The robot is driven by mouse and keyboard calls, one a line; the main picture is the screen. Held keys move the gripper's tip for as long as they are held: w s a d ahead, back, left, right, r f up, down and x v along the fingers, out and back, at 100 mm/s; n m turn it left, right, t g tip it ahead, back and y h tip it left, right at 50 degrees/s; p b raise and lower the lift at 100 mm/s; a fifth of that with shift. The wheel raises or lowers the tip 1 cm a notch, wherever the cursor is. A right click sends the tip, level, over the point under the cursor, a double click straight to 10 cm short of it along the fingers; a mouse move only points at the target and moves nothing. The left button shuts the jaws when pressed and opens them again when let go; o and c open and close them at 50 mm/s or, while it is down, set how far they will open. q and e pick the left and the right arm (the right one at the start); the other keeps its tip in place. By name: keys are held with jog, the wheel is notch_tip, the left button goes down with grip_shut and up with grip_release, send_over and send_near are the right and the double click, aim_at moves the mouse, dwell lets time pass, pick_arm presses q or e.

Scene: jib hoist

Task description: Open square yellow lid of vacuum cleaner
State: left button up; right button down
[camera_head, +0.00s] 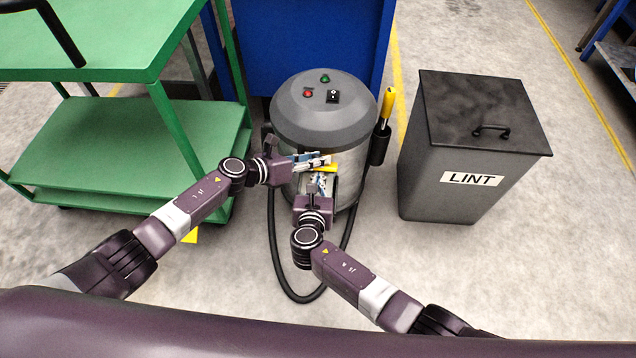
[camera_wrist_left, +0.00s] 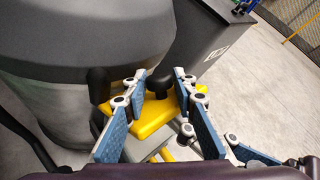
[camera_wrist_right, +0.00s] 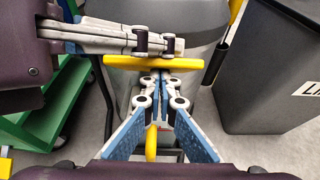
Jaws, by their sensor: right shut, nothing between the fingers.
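The vacuum cleaner (camera_head: 325,120) stands upright ahead, with a grey domed top. Its yellow lid (camera_head: 327,168) is on the near side, partly hidden by my grippers. In the left wrist view the lid (camera_wrist_left: 150,118) is a yellow plate with a dark knob (camera_wrist_left: 159,84). My left gripper (camera_wrist_left: 160,76) is open above the lid, its fingers apart on either side of the knob; I cannot tell if they touch it. In the right wrist view the lid (camera_wrist_right: 150,63) appears nearly edge-on. My right gripper (camera_wrist_right: 160,80) is shut and empty, its tips close under the lid's near edge.
A black hose (camera_head: 277,260) loops on the floor before the vacuum. A green cart (camera_head: 120,150) stands left, a blue cabinet (camera_head: 300,40) behind, and a dark LINT bin (camera_head: 440,160) right. A yellow-handled tool (camera_head: 387,105) hangs at the vacuum's right side.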

pick_arm(q)
jog(key=shift+o, duration=1.2)
jog(key=shift+s+f, duration=0.15)
jog(key=shift+o, duration=0.3)
jog(key=shift+s+d, duration=0.1)
